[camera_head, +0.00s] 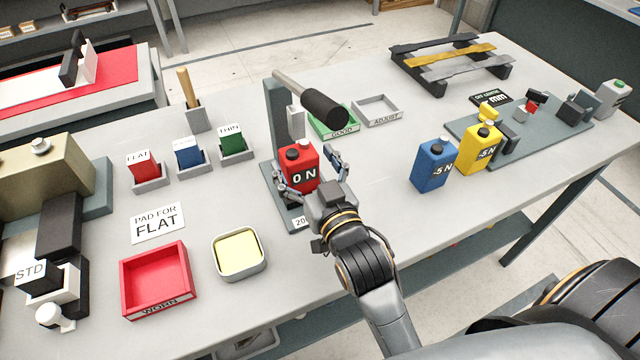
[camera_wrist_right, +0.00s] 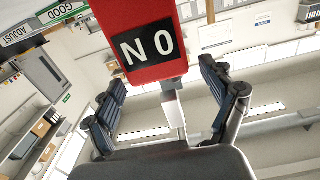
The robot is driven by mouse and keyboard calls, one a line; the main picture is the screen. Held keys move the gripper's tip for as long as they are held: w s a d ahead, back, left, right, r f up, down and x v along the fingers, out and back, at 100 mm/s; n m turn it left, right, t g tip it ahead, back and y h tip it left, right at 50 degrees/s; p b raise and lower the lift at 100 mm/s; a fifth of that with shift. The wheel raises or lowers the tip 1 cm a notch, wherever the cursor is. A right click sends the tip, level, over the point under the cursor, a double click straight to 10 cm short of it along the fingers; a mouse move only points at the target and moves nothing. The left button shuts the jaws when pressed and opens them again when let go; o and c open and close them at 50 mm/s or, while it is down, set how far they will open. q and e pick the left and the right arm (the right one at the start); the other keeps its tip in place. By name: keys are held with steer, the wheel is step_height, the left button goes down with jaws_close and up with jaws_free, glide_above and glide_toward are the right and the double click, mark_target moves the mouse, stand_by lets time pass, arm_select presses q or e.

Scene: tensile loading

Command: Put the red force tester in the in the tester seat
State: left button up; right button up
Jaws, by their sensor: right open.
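The red force tester (camera_head: 299,167), marked "0 N", stands upright at the grey stand with a tall post (camera_head: 276,110) near the middle of the table. I take the spot under it for the tester seat; the seat (camera_head: 298,222) is mostly hidden by the tester and my gripper. My right gripper (camera_head: 312,178) is open, with one finger on each side of the tester's lower part. In the right wrist view the tester (camera_wrist_right: 142,40) shows beyond the spread fingers, with gaps beside it. My left gripper is not in view.
A black cylinder (camera_head: 325,107) on a grey rod juts out above the tester. Blue (camera_head: 433,165) and yellow (camera_head: 478,150) testers stand to the right. A red "WORN" tray (camera_head: 187,258) and a yellow pad tray (camera_head: 262,262) lie at front left. The table front right is clear.

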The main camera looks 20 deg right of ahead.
steer(key=s, duration=0.9)
steer(key=shift+s+d, duration=0.15)
steer(key=shift+s, duration=0.05)
